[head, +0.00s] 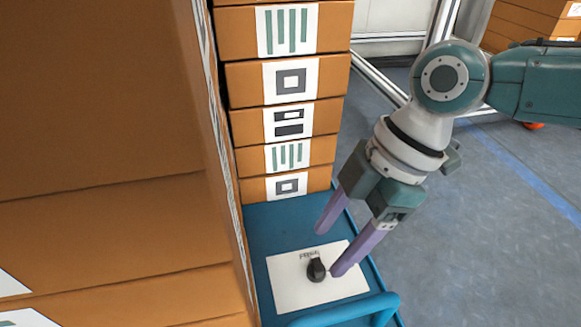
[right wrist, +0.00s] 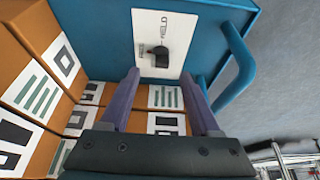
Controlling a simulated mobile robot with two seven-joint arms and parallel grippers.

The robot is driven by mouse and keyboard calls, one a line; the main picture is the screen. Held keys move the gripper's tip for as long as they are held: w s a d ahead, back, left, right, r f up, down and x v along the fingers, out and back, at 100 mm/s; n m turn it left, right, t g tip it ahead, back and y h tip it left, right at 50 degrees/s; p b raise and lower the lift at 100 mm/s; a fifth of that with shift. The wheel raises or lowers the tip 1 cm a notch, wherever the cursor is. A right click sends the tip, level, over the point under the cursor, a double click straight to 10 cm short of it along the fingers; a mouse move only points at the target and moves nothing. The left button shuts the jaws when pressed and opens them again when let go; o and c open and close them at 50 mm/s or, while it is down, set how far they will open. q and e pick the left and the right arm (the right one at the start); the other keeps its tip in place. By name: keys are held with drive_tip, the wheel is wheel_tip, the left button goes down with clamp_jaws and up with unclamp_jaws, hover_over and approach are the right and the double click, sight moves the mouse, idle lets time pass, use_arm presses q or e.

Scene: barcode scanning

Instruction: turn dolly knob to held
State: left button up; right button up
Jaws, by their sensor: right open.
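The black dolly knob (head: 316,269) sits on a white label plate (head: 283,291) on the blue dolly deck (head: 262,222). In the right wrist view the knob (right wrist: 160,56) lies just beyond my fingertips, and lettering that seems to read HELD is printed beside it. Which way the knob points is hard to tell. My right gripper (head: 328,250) is open, with purple fingers reaching down to the plate. One fingertip is close to the knob's right side, the other lies farther back; contact is unclear. It also shows in the right wrist view (right wrist: 160,76). My left gripper is out of view.
Stacked brown boxes (head: 290,120) with white printed labels stand behind the plate. A large brown box stack (head: 110,230) fills the left side. A blue handle (head: 350,309) curves along the deck's near edge. Open grey floor (head: 480,240) lies to the right.

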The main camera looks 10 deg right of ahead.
sight(318, 262)
drive_tip(key=b+x, duration=0.2)
drive_tip(key=x, duration=0.2)
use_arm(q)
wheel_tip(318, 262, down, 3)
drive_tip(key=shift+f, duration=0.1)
use_arm(e)
clamp_jaws()
idle(0.3)
